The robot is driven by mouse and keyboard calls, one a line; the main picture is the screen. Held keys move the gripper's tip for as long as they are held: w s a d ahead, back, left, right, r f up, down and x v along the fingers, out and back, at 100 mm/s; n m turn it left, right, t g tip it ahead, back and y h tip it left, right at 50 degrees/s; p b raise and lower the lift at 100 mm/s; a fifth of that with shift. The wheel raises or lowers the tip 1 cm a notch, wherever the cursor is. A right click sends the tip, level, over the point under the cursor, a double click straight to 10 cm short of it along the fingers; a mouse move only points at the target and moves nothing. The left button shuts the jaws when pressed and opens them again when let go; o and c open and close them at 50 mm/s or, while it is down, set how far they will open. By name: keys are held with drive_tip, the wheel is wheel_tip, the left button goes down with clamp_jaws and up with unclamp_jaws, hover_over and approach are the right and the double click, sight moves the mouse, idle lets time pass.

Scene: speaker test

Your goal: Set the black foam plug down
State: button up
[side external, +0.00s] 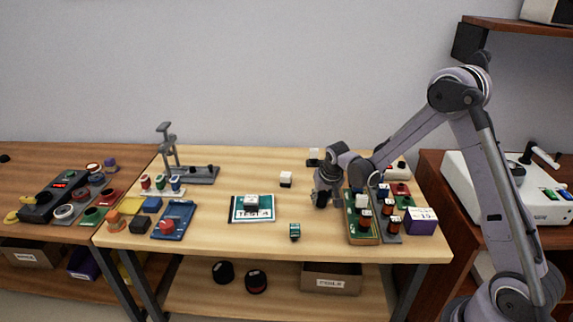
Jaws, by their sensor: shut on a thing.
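My gripper (322,199) is at the right-centre of the wooden table (330,245), just left of the green tray, and points down. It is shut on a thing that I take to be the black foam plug. The plug is dark against the dark fingers, so its outline cannot be made out. I cannot tell whether its underside touches the table.
Right of my gripper stand the green tray (364,239) with small bottles and a purple box (421,222).

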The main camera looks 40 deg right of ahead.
drive_tip(key=shift+f, duration=0.35)
drive_tip(key=o, duration=0.7)
drive_tip(key=shift+f, duration=0.1)
drive_tip(key=v, duration=1.3)
drive_tip(key=s+a+r+n+t, duration=0.1)
drive_tip(key=s+a+r+n, duration=0.1)
drive_tip(key=s+a, duration=0.2)
drive_tip(key=s+a+r+n+t+y, duration=0.1)
drive_tip(key=s+a+r+n, duration=0.1)
drive_tip(key=s, duration=0.6)
drive_tip(key=s+a+r+n+t+y, duration=0.1)
drive_tip(key=s+a+r+n, duration=0.1)
drive_tip(key=s+a, duration=0.3)
drive_tip(key=shift+s+a+r, duration=0.35)
drive_tip(key=shift+s+r, duration=0.2)
drive_tip(key=shift+s, duration=0.15)
